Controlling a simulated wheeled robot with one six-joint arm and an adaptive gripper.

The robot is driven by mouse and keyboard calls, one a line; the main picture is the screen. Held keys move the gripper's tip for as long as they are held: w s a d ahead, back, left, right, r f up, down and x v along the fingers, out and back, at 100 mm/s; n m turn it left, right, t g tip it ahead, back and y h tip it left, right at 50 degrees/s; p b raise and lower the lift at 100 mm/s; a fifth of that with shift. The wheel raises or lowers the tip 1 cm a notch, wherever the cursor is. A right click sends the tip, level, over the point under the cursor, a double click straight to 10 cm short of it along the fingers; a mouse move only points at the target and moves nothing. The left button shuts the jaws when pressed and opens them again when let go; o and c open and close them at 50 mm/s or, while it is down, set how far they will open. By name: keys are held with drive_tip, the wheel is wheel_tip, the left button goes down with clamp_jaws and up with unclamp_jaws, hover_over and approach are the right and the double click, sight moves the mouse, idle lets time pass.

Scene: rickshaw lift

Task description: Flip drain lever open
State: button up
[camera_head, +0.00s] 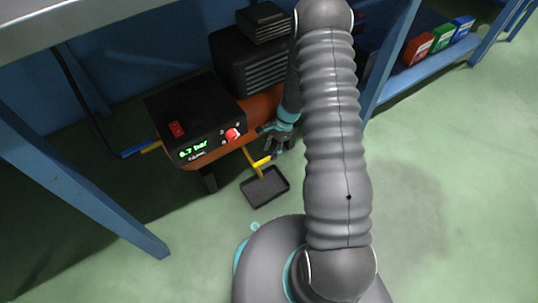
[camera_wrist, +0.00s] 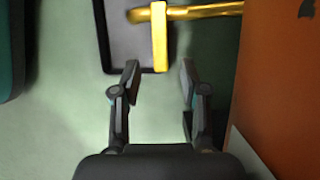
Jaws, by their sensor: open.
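The yellow drain lever (camera_head: 262,161) sits on a yellow pipe low at the front of an orange compressor (camera_head: 262,103). In the wrist view the lever (camera_wrist: 159,40) is a flat yellow bar lying across the end of the pipe (camera_wrist: 208,11). My gripper (camera_head: 274,143) is open and close to the lever in the head view. In the wrist view my gripper (camera_wrist: 158,80) has its two fingers spread, with the lever's near end just ahead of the gap between them. No contact shows. Nothing is held.
A dark drip tray (camera_head: 264,188) lies on the floor below the lever. The compressor's black panel (camera_head: 195,118) has a red knob (camera_head: 232,134), red switch (camera_head: 177,129) and green display. Blue bench legs (camera_head: 95,200) stand at left. Red, green and blue boxes (camera_head: 440,39) sit on a shelf.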

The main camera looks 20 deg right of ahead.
sight(262, 162)
drive_tip(key=shift+x, duration=1.35)
clamp_jaws()
